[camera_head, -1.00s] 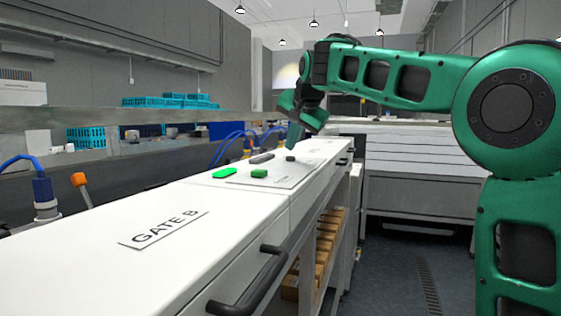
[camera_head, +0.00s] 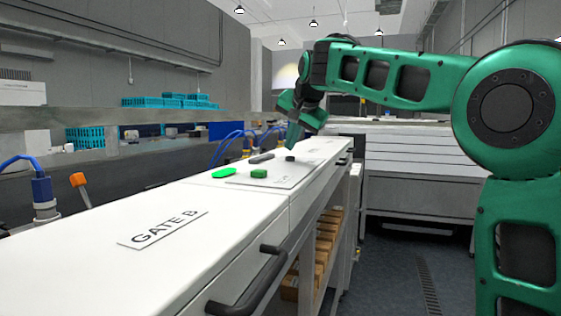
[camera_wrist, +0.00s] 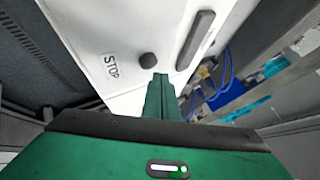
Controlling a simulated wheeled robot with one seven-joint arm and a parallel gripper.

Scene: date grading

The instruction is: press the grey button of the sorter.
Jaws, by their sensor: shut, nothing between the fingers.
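The grey button (camera_head: 290,158) is a small dark round knob on the white top of the sorter (camera_head: 225,196). In the wrist view the grey button (camera_wrist: 148,60) lies beside a STOP label (camera_wrist: 111,66), just beyond the fingertips and slightly left of them. My gripper (camera_head: 291,147) is shut and empty, its fingers pointing down close above the button in the head view. My gripper also shows in the wrist view (camera_wrist: 160,77), with a small gap in the picture between its tips and the button. I cannot tell the exact height left between them.
A green button (camera_head: 259,173) and a flat green bar (camera_head: 223,172) are on the same panel, nearer the head camera. A long dark grey bar (camera_head: 262,158) lies left of the grey button.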

